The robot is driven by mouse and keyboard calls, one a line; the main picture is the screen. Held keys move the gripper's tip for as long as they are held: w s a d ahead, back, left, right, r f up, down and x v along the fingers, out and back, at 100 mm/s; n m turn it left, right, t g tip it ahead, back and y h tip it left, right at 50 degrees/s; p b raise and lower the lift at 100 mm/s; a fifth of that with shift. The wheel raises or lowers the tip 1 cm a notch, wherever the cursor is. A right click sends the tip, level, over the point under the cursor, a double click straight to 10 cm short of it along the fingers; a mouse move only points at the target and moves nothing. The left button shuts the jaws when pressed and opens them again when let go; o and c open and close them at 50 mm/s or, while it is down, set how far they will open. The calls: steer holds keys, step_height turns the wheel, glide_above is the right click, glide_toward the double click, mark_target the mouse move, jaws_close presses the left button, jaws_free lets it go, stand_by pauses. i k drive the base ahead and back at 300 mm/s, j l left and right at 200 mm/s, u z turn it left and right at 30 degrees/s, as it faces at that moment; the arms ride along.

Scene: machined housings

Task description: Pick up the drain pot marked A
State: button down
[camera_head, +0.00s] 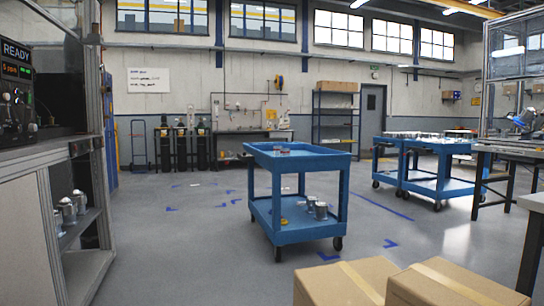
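No letter A can be read on anything, so I cannot tell which thing is the drain pot marked A. Small metal pots with knobbed tops (67,211) stand on the lower shelf of the grey machine frame at the left. Two metal cylinders (321,211) stand on the lower shelf of the blue cart (300,235) in the middle, with a small yellow thing (284,222) to their left. Small reddish and pale items (282,153) lie on the cart's top. My gripper is not in view.
Two cardboard boxes (345,283) stand at the front right. More blue carts (440,188) with parts on top stand at the right, near a workbench (515,150). Gas cylinders (181,147) line the back wall. The grey floor (180,250) left of the middle cart is clear.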

mark_target(277, 151)
steer(key=i+j+u, duration=0.15)
steer(key=j, duration=0.3)
steer(key=i+j+u, duration=0.1)
steer(key=i+j, duration=0.2)
steer(key=i, duration=0.15)
steer(key=i+j+u, duration=0.1)
steer(key=i+j, duration=0.2)
steer(key=i, duration=0.2)
steer(key=i+j+u, duration=0.1)
steer(key=i+j, duration=0.15)
steer(key=i, duration=0.2)
steer(key=i+j+u, duration=0.1)
steer(key=i, duration=0.4)
steer(key=i+z, duration=0.15)
steer(key=i, duration=0.55)
steer(key=i+j+z, duration=0.15)
steer(key=i, duration=0.5)
steer(key=i+j+z, duration=0.15)
steer(key=i, duration=0.55)
